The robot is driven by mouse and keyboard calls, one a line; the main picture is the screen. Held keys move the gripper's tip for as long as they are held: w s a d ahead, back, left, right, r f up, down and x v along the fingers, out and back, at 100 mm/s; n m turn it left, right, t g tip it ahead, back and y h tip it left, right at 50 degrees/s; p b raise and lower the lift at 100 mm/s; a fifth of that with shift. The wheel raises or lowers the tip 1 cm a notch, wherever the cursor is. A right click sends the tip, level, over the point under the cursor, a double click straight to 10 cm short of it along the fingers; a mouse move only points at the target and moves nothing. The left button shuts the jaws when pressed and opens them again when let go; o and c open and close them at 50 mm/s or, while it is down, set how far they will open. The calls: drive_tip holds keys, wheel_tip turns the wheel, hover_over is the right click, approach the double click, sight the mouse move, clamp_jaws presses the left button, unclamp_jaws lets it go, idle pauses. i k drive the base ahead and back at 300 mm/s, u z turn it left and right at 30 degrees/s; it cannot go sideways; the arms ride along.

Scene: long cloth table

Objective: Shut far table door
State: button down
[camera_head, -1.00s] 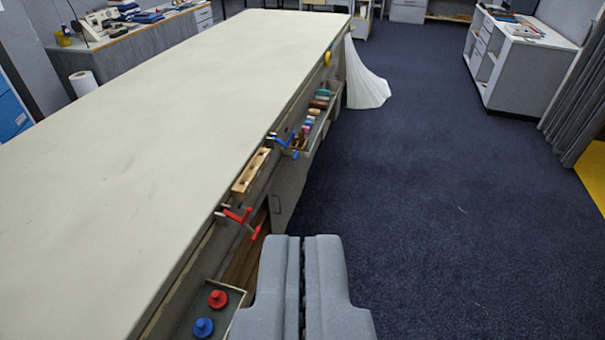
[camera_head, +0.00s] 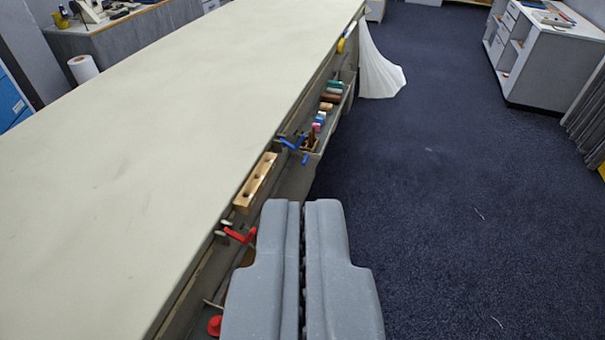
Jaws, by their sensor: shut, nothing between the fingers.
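The long table (camera_head: 150,130) with a pale cloth top runs away from me on the left. On its right side, a grey panel (camera_head: 293,183), which looks like the far door, shows just beyond my fingertips. Most of this panel and its handle are hidden behind my gripper, so I cannot tell how far it stands open. My gripper (camera_head: 303,204) is shut and empty, beside the table's right side and pointing forward along it. I cannot tell whether it touches the panel.
A red clamp (camera_head: 238,234), a wooden block with holes (camera_head: 255,182) and a blue clamp (camera_head: 291,144) line the table edge. An open tray of small items lies farther along. A red knob (camera_head: 214,326) shows near the bottom. Dark carpet (camera_head: 450,210) on the right is clear.

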sight(296, 187)
drive_tip(key=z, duration=0.5)
drive_tip(key=k, duration=0.5)
drive_tip(key=z, duration=0.8)
drive_tip(key=k, duration=0.8)
drive_tip(key=z, duration=0.65)
drive_tip(key=i, duration=2.65)
drive_tip(key=u, duration=0.5)
drive_tip(key=i, duration=1.4)
drive_tip(key=u, duration=0.9)
drive_tip(key=i, duration=1.15)
drive_tip(key=u, duration=1.35)
drive_tip(key=i, duration=0.8)
drive_tip(key=u, duration=0.4)
